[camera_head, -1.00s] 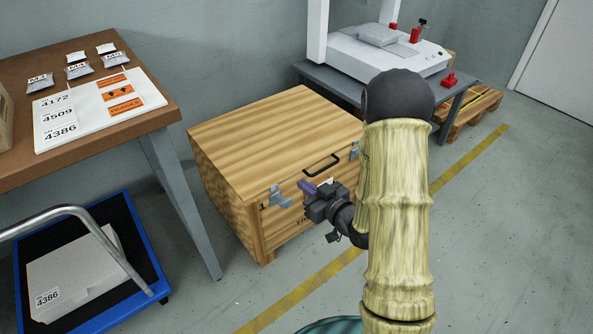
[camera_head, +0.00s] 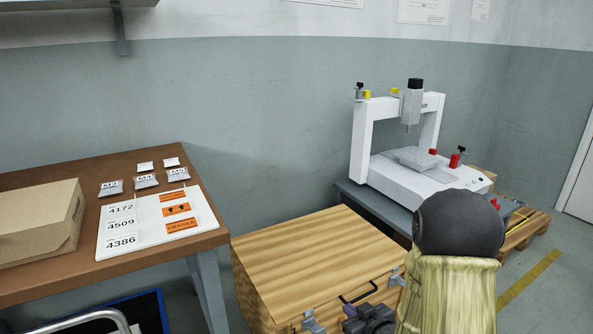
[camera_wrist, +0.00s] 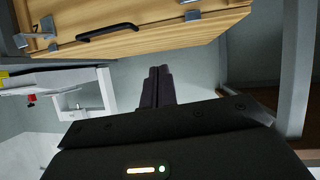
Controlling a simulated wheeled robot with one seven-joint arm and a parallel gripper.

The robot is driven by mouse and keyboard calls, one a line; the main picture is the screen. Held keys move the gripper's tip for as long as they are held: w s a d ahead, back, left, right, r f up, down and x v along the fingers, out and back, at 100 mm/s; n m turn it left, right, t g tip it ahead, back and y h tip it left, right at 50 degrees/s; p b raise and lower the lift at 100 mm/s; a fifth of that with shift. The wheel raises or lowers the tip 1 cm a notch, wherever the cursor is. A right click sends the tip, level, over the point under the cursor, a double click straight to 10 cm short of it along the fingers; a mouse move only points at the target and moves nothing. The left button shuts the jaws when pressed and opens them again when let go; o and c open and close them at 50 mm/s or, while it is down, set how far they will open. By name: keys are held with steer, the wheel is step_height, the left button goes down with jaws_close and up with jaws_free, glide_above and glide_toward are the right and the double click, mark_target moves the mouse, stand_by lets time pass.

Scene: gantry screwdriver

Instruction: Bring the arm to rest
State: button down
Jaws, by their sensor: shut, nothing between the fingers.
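My gripper (camera_head: 350,313) is at the bottom edge of the head view, in front of the wooden crate, partly cut off by the frame. In the wrist view its two dark fingers (camera_wrist: 158,86) lie together, shut and empty, apart from the crate. My arm rises at the right of the head view, its rounded dark joint hiding part of the gantry's table.
The wooden crate (camera_head: 300,262) has a closed lid, a black handle and metal latches. A white gantry screwdriver (camera_head: 420,185) stands behind at right. A brown table (camera_head: 60,290) at left holds a cardboard box (camera_head: 38,225), a white board (camera_head: 140,247) and several small bags.

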steer(key=s+d+r+m+g+h+p, duration=0.1)
steer(key=s+r+m+g+h+p, duration=0.4)
steer(key=s+r+g+p, duration=0.95)
step_height(320, 180, up, 41)
steer(key=s+t+p, duration=0.2)
steer(key=t+p, duration=0.3)
steer(key=p, duration=3)
steer(key=shift+s+d+r, duration=0.15)
steer(key=shift+s, duration=0.15)
